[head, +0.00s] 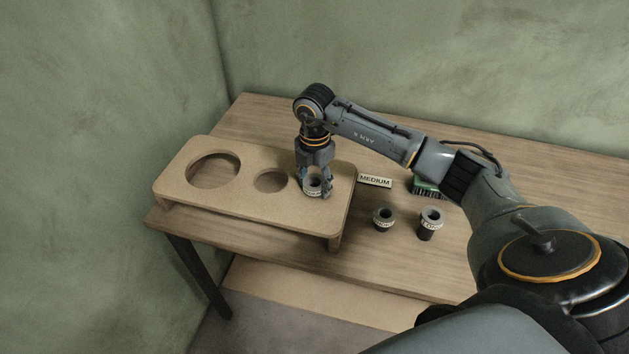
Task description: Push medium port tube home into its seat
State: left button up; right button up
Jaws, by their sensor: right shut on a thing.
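A tan board (212,209) on short legs stands at the left of the table, with a large hole at left and a smaller one in the middle. My right gripper (313,190) points down over the right end of the board. It is shut on a port tube (313,187) with a pale ring and dark opening. The tube is upright at the board's surface; its lower part is hidden, so I cannot tell how deep it sits. A white sign reading MEDIUM (375,180) stands just right of the board. My left gripper does not show.
Two more dark tubes with pale rings stand on the table right of the board, a shorter one (383,219) and a taller one (431,223). A green item (428,188) lies behind them, partly hidden by my arm. The table's back left is clear.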

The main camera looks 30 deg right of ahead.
jog(key=shift+s+f, duration=0.15)
jog(key=shift+f, duration=0.15)
jog(key=o, duration=1.5)
jog(key=shift+f, duration=0.1)
jog(key=shift+r, duration=0.2)
notch_tip(320, 180, up, 12)
jog(key=shift+f, duration=0.1)
jog(key=shift+c, duration=0.2)
